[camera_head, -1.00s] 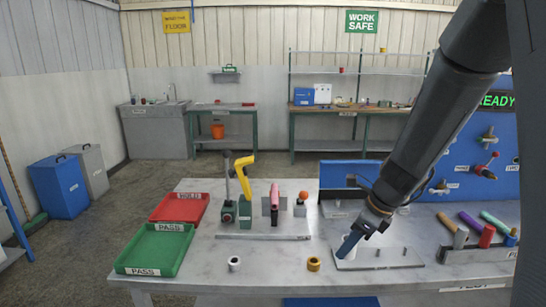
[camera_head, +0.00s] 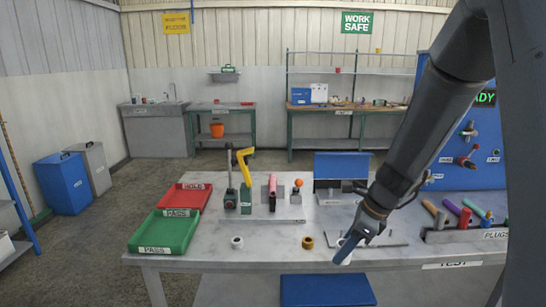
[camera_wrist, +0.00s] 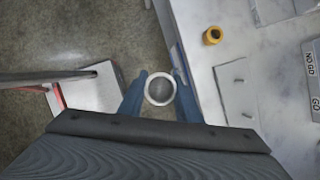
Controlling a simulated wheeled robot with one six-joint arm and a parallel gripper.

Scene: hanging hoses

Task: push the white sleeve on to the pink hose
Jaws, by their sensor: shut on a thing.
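My gripper (camera_head: 343,250) hangs at the front edge of the table, fingers pointing down. Its blue fingers are shut on a white sleeve (camera_wrist: 160,89), a short ring seen end-on in the wrist view. In the head view the fingers mostly hide this sleeve. In the wrist view it is over the floor just off the table's edge. The pink hose (camera_head: 270,180) stands upright in a grey holder toward the back of the table, left of my gripper and well apart from it. Another white ring (camera_head: 237,242) stands on the table near the front.
A yellow ring (camera_head: 308,242) stands on the table, left of my gripper. A yellow bent hose (camera_head: 244,166) and a post with an orange ball (camera_head: 298,187) flank the pink hose. Green tray (camera_head: 165,232) and red tray (camera_head: 182,197) are at left, a plug rack (camera_head: 468,235) at right.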

